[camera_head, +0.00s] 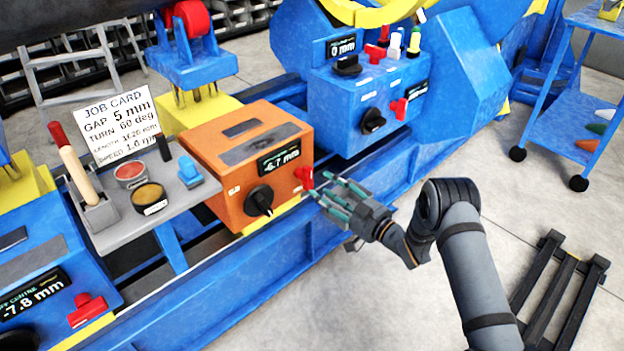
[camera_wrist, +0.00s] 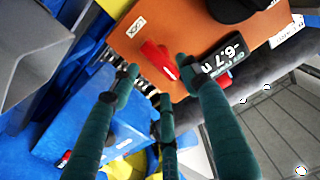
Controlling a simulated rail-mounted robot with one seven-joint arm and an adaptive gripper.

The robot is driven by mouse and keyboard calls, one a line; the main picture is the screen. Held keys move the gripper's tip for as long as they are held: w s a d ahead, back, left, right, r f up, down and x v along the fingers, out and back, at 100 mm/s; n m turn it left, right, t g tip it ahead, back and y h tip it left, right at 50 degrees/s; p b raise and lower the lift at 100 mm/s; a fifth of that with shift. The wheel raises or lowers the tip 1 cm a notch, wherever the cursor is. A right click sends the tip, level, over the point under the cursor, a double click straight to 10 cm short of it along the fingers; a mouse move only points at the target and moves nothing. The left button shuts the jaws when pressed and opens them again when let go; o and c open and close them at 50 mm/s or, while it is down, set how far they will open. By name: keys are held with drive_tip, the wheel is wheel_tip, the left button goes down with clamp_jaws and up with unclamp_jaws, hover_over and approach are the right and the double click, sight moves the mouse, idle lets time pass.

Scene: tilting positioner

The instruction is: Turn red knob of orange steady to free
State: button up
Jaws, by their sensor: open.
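The orange steady (camera_head: 225,150) is a box on the blue rail, with a display reading about -6.7 mm and a black knob (camera_head: 258,201) on its front. Its red knob (camera_head: 304,177) sits at the right end of the front face. In the wrist view the red knob (camera_wrist: 158,58) is a slanted red bar beside a small white label (camera_wrist: 137,26), whose text I cannot read for sure. My gripper (camera_head: 335,200) is open, with teal fingers pointing at the red knob. In the wrist view the fingertips (camera_wrist: 150,82) are close to the knob; contact cannot be told.
A blue unit (camera_head: 365,95) with black and red knobs stands to the right.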

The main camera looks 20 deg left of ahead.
sight(313, 179)
drive_tip(key=b+x, duration=0.2)
drive_tip(key=x, duration=0.5)
drive_tip(key=shift+w, duration=0.15)
drive_tip(key=shift+c, duration=1)
drive_tip(key=c, duration=0.7)
drive_tip(key=shift+d, duration=0.1)
drive_tip(key=shift+c, duration=0.6)
